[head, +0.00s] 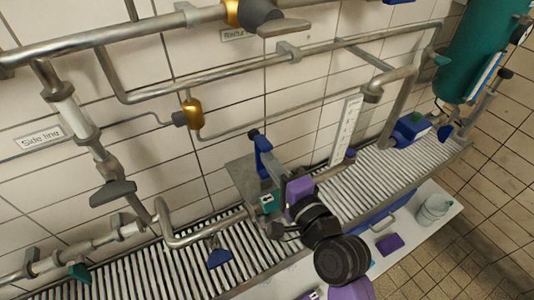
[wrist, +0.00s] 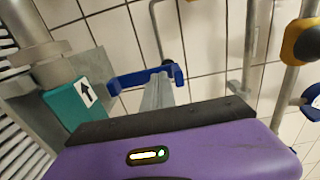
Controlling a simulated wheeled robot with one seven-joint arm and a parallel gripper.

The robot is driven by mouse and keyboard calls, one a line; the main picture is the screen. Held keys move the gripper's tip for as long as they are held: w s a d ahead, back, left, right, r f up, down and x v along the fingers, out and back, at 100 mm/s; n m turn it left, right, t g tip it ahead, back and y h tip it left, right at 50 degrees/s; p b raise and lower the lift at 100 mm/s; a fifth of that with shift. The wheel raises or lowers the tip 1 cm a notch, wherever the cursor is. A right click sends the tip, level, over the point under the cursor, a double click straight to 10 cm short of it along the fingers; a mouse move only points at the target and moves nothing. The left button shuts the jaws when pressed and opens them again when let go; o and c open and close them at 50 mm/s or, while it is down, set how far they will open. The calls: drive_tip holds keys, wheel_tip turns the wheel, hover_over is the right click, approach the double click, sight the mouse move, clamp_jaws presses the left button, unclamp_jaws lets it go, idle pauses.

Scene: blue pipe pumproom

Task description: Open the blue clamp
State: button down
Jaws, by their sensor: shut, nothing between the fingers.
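The blue clamp (head: 263,158) is an upright blue lever shape beside a grey plate on the wall side of the grated bench. In the wrist view the blue clamp (wrist: 130,78) is a bracket-like bar behind the fingertips, with a hooked right end. My gripper (head: 286,186) has a purple hand and is just right of and below the clamp in the head view. In the wrist view my grey gripper fingers (wrist: 158,90) are together and empty, overlapping the middle of the clamp. I cannot tell whether they touch it. The fingers hide part of the clamp.
A teal block with a white arrow (wrist: 85,95) sits left of the fingers, on the pipe. A grey plate (head: 242,178) stands behind the clamp. Steel pipes (head: 180,240) run left along the slatted bench (head: 130,272). A blue-handled valve (head: 219,258) is at lower left.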

sight(264, 174)
drive_tip(key=shift+x, duration=0.8)
drive_tip(key=shift+r+p, duration=0.25)
drive_tip(key=shift+p, duration=0.85)
drive_tip(key=p, duration=0.1)
drive_tip(key=w+a+g+p, duration=0.1)
drive_tip(key=p, duration=0.1)
drive_tip(key=shift+w+f+h, duration=0.1)
drive_tip(key=shift+f+h, duration=0.1)
drive_tip(key=shift+h, duration=0.2)
drive_tip(key=shift+d, duration=0.1)
